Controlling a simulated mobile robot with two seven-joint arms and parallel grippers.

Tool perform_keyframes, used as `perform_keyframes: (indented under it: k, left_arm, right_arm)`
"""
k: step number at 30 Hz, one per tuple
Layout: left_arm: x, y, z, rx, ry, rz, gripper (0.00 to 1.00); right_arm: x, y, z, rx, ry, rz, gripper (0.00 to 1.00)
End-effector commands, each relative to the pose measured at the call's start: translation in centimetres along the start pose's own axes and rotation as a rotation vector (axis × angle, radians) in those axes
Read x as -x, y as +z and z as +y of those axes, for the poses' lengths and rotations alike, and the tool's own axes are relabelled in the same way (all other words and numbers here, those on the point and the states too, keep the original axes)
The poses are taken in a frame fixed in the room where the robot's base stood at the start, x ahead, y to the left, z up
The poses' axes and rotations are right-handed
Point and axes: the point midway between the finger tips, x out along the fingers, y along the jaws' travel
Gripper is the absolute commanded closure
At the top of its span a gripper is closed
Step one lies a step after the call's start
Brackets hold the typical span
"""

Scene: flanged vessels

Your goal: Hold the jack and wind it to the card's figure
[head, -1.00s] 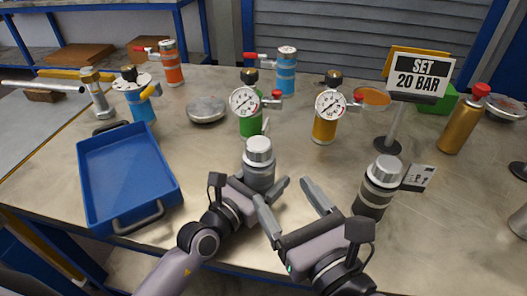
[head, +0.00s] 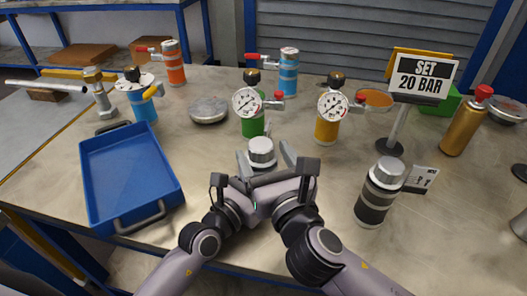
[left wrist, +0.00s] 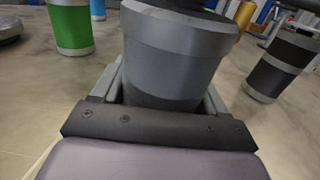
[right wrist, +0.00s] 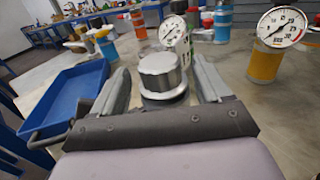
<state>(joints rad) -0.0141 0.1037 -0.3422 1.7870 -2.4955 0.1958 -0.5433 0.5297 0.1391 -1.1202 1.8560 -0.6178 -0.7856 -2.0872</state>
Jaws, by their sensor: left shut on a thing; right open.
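The jack, a grey cylinder with a ribbed silver cap (head: 262,152), stands at the table's front middle. My left gripper (left wrist: 165,85) is shut on its grey body (left wrist: 173,55); in the head view that grip is mostly hidden. My right gripper (head: 266,160) is open, with one finger on each side of the silver cap. The cap shows between those fingers in the right wrist view (right wrist: 161,74); I cannot tell if they touch it. The card (head: 421,78) reads "SET 20 BAR" on a stand at the right.
A similar dark cylinder with a silver cap (head: 379,192) stands to the right beside a small pictogram card (head: 422,179). Green (head: 252,124) and yellow (head: 326,130) vessels with round gauges stand behind. A blue tray (head: 130,176) lies left. A gold bottle (head: 465,128) is at right.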

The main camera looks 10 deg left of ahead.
Motion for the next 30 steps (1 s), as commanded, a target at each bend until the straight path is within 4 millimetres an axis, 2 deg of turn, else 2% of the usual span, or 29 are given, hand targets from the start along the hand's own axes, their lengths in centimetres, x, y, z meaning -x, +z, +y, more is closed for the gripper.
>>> perform_keyframes:
  k: [6, 14, 15, 20, 26, 30]
  left_arm:
    - [-0.01, 0.03, 0.01, 0.0, 0.0, -0.001, 0.9]
    - [-0.01, 0.03, 0.01, 0.0, 0.0, -0.001, 0.9]
    - [-0.01, 0.03, 0.01, 0.0, 0.0, -0.001, 0.9]
    - [-0.01, 0.03, 0.01, 0.0, 0.0, -0.001, 0.9]
    - [-0.01, 0.03, 0.02, 0.0, 0.0, -0.001, 0.9]
    - [-0.01, 0.03, 0.01, 0.0, 0.0, -0.001, 0.9]
  right_arm:
    - [-1.22, 0.08, 0.0, -0.001, 0.0, -0.001, 0.24]
    - [-1.32, 0.06, -0.01, -0.001, 0.0, -0.001, 0.24]
    - [-1.31, 0.06, -0.01, -0.001, 0.0, -0.001, 0.27]
    - [-1.3, 0.05, -0.01, -0.001, 0.0, -0.001, 0.79]
    - [-1.32, 0.05, -0.11, 0.003, 0.017, -0.002, 0.8]
    - [-1.39, 0.12, -0.33, 0.009, 0.102, -0.005, 0.8]
